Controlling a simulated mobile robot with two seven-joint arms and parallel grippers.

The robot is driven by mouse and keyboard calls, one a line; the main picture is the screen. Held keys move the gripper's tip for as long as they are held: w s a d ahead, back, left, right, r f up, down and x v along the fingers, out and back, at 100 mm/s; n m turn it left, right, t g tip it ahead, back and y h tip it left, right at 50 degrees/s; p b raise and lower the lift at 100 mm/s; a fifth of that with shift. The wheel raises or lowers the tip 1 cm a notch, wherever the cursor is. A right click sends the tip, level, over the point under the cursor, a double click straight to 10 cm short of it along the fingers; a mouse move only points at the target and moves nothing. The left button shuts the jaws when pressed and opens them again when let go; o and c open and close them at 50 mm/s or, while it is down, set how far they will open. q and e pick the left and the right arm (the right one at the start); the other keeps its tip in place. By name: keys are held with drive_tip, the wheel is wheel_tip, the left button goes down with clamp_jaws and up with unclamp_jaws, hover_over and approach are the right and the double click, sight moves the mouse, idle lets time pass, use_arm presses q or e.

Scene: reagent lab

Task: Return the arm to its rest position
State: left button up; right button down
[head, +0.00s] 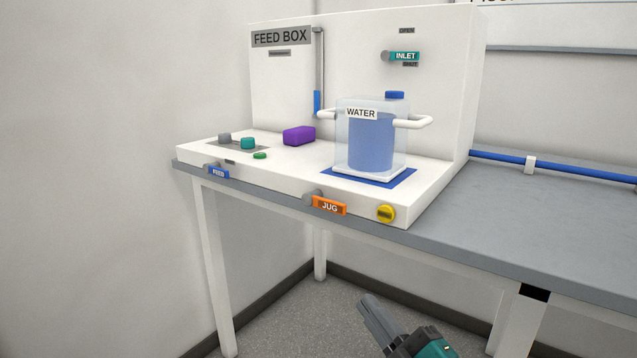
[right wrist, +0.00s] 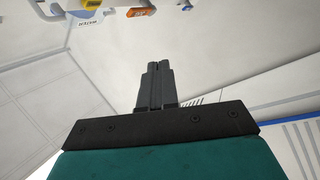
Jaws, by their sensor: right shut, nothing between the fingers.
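My right gripper (head: 372,308) shows at the bottom of the head view, in front of and below the bench's front edge, apart from everything. Its fingers are shut and empty, and they also show together in the right wrist view (right wrist: 154,68). My left gripper is in neither view.
A grey bench (head: 560,232) carries the white feed box (head: 285,95). On it stand a water jug (head: 370,140) with white handles on a blue mat, a purple block (head: 299,135), and small knobs. Blue FEED (head: 217,172), orange JUG (head: 329,206) and yellow (head: 386,213) parts sit along the front edge. The floor below is clear.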

drive_tip(key=s+d+f+m+g+h, duration=0.25)
drive_tip(key=s+f+m, duration=0.25)
drive_tip(key=f, duration=0.3)
drive_tip(key=s+d+f+m+g+h+p, duration=0.1)
drive_tip(key=s+d+f+m+g+h, duration=0.15)
drive_tip(key=s+f+m, duration=0.4)
drive_tip(key=s+d+f+m+g+h, duration=0.2)
drive_tip(key=s+f+m+g+h, duration=0.1)
drive_tip(key=f, duration=0.6)
use_arm(q)
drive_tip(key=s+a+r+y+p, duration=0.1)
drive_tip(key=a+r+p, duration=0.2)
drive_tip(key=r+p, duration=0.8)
drive_tip(key=p, duration=0.3)
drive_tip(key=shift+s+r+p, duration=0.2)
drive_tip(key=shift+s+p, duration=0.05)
drive_tip(key=shift+p, duration=0.05)
use_arm(e)
wheel_tip(320, 180, up, 10)
drive_tip(key=d+h, duration=0.1)
drive_tip(key=d, duration=0.2)
drive_tip(key=shift+s+r, duration=0.15)
drive_tip(key=shift+s, duration=0.05)
